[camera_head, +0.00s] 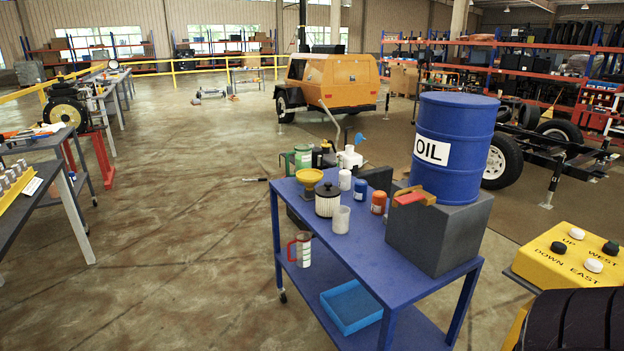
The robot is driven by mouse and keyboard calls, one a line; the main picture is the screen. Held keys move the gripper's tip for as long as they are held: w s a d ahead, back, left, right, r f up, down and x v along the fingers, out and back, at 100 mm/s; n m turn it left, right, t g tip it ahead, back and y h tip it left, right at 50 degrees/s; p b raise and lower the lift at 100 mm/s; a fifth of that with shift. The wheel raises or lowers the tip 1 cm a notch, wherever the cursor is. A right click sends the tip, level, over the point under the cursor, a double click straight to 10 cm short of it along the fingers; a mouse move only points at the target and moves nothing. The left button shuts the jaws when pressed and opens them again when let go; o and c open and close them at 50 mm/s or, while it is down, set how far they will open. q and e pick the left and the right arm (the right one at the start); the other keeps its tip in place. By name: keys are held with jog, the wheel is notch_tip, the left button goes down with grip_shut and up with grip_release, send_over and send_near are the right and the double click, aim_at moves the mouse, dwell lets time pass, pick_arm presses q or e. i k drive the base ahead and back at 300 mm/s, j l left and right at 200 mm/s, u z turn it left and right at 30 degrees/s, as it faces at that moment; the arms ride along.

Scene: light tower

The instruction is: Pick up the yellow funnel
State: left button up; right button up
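The yellow funnel (309,178) is at the far left corner of the blue cart's (349,253) top. Its wide mouth faces up. A translucent cup (341,219) stands just in front of the filter. Neither of my grippers shows in this view.
A blue oil drum (463,155) on a grey block fills the cart's right side. Small bottles, one blue (361,191) and one orange (378,203), stand mid-cart. More bottles stand behind the funnel. A yellow control box (560,258) is at right. Floor left of the cart is clear.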

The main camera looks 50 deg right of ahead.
aim_at(309, 177)
jog(key=i+z, duration=0.45)
jog(key=i+j+z, duration=0.25)
jog(key=i+z, duration=0.2)
jog(key=i, duration=0.15)
jog(key=i+j+z, duration=0.1)
jog(key=i+z, duration=0.35)
jog(key=i+j+z, duration=0.2)
jog(key=z, duration=0.2)
jog(key=i+j+z, duration=0.25)
jog(key=z, duration=0.2)
jog(key=i+j+z, duration=0.15)
jog(key=j+z, duration=0.3)
